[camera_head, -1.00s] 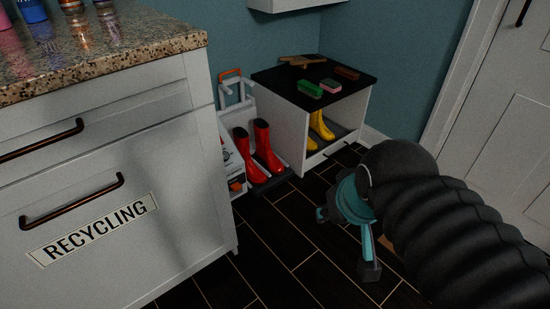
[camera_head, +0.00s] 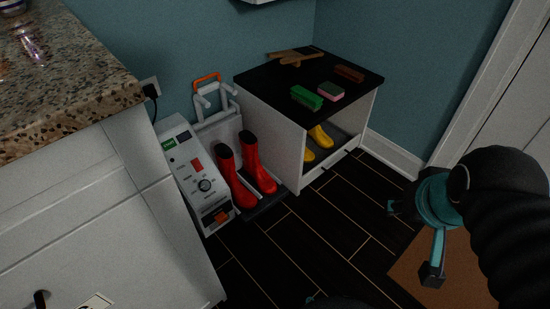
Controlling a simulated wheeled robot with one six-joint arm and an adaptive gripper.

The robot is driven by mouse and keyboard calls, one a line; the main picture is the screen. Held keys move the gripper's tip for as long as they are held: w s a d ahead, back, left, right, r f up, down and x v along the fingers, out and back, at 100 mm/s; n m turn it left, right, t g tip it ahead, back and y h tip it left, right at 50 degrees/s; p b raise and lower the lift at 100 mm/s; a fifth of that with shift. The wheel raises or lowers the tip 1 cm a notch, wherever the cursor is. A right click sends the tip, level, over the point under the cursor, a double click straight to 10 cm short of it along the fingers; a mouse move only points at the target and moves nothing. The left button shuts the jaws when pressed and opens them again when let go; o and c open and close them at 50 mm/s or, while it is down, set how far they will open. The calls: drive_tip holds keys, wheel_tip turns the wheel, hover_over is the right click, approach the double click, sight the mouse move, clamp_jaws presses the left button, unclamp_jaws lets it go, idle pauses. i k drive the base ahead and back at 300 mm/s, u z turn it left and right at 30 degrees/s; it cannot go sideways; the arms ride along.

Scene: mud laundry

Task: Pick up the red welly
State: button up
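A pair of red wellies stands upright on a dark tray (camera_head: 268,207) on the floor; I see the left red welly (camera_head: 234,186) and the right red welly (camera_head: 256,165) side by side, with dark openings at the top. My gripper (camera_head: 411,240) is at the right of the view, with teal fingers spread apart and nothing between them. It is well to the right of the wellies, apart from them, above the floor.
A white machine (camera_head: 195,170) with a dial stands left of the wellies. A black-topped bench (camera_head: 260,82) with yellow wellies (camera_head: 318,140) inside is to their right. A granite-topped cabinet (camera_head: 165,225) fills the left. Dark floor (camera_head: 300,245) in front is clear.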

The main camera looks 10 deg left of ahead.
sight(259, 164)
drive_tip(key=u, duration=0.2)
drive_tip(key=i, duration=0.75)
drive_tip(key=u, duration=0.65)
drive_tip(key=i, duration=0.4)
drive_tip(key=u, duration=0.3)
